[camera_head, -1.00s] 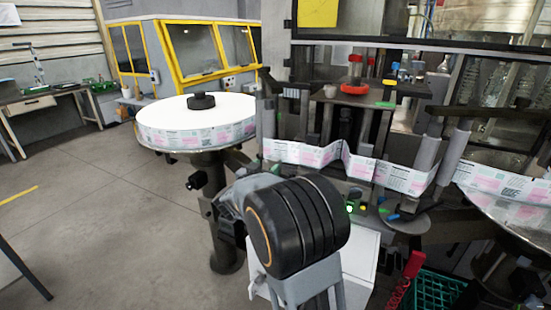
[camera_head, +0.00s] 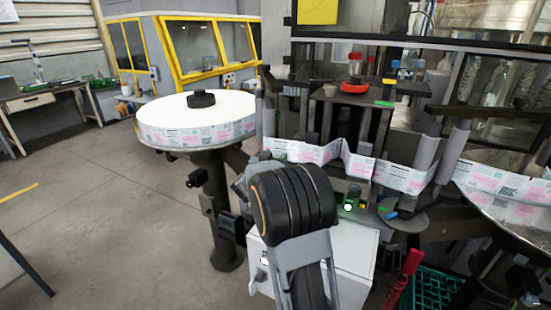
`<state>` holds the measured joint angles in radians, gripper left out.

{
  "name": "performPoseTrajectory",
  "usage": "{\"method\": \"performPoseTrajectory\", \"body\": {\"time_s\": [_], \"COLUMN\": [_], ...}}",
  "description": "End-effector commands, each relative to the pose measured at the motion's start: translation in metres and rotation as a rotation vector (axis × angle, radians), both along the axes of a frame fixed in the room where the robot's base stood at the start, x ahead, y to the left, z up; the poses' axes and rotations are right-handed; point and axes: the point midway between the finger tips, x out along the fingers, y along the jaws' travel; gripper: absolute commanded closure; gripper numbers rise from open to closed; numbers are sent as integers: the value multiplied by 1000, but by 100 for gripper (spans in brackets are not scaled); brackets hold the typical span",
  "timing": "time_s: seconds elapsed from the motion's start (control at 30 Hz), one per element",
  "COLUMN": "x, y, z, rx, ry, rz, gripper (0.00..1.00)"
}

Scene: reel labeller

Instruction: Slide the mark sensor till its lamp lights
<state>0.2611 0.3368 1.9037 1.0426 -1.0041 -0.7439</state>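A small green light (camera_head: 348,207) with a bright white centre shows below the label web, just right of my arm's dark wrist joint. A small yellow spot sits beside it. I cannot tell for sure whether this light is the mark sensor's lamp, and I cannot make out the sensor's body. The printed label web (camera_head: 318,153) runs in a zigzag across the machine above it. My gripper is mostly hidden behind my wrist; only grey parts (camera_head: 243,185) show at its left side. Its fingertips and anything between them cannot be seen.
A large label reel (camera_head: 198,120) stands on a dark post at the left. Another reel (camera_head: 505,190) is at the right edge. A white cabinet (camera_head: 352,262) stands below the web.

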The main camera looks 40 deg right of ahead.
Motion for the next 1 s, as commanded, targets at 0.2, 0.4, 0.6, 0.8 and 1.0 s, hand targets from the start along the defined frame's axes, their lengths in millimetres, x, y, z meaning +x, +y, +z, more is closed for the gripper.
{"method": "performPoseTrajectory", "body": {"time_s": [0.2, 0.4, 0.6, 0.8, 1.0], "x": [0, 0, 0, -7, -6], "y": [0, 0, 0, -3, -3], "z": [0, 0, 0, 0, 0], "rx": [0, 0, 0, 0, 0], "ry": [0, 0, 0, 0, 0], "rz": [0, 0, 0, 0, 0], "gripper": [68, 87, 100, 100, 61]}}
